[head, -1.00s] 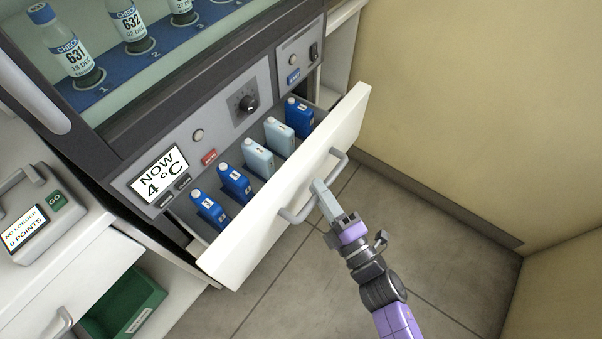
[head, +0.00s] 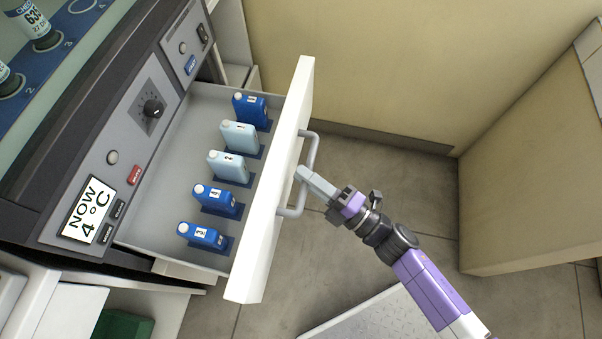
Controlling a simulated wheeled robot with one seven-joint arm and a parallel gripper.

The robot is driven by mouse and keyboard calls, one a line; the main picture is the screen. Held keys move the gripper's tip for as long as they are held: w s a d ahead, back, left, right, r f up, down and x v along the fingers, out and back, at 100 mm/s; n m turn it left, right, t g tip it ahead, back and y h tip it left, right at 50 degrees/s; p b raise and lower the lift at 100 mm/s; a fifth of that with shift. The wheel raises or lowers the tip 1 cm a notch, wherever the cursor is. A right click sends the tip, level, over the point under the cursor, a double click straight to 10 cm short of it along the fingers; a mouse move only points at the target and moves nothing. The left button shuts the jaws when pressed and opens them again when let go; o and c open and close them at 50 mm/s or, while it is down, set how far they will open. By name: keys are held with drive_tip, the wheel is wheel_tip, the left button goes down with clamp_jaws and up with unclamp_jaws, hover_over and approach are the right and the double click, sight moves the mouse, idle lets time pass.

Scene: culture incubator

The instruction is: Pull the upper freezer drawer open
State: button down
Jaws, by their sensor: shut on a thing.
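The upper freezer drawer (head: 270,210) is a white-fronted drawer standing well out below the incubator's control panel. Its inside is in view and holds several small bottles, some dark blue and some pale blue. A grey bar handle (head: 312,150) is fixed to the front's outer face. My gripper (head: 303,176) is at the middle of the handle, shut on it, coming from the lower right. The fingertips' far side is hidden.
The control panel (head: 130,125) carries a dial, buttons and a display reading NOW 4°C. A beige wall (head: 360,70) is behind, and a cabinet-like beige block (head: 530,180) stands at right. Grey floor tiles lie open beyond the drawer. A green bin (head: 122,325) shows at lower left.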

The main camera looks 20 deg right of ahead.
drive_tip(key=shift+f, duration=0.1)
drive_tip(key=c, duration=1.4)
unclamp_jaws()
drive_tip(key=shift+o, duration=0.2)
drive_tip(key=v, duration=0.7)
drive_tip(key=shift+s+d+b, duration=0.25)
drive_tip(key=shift+s+b, duration=0.05)
drive_tip(key=shift+s, duration=0.05)
drive_tip(key=shift+f, duration=0.1)
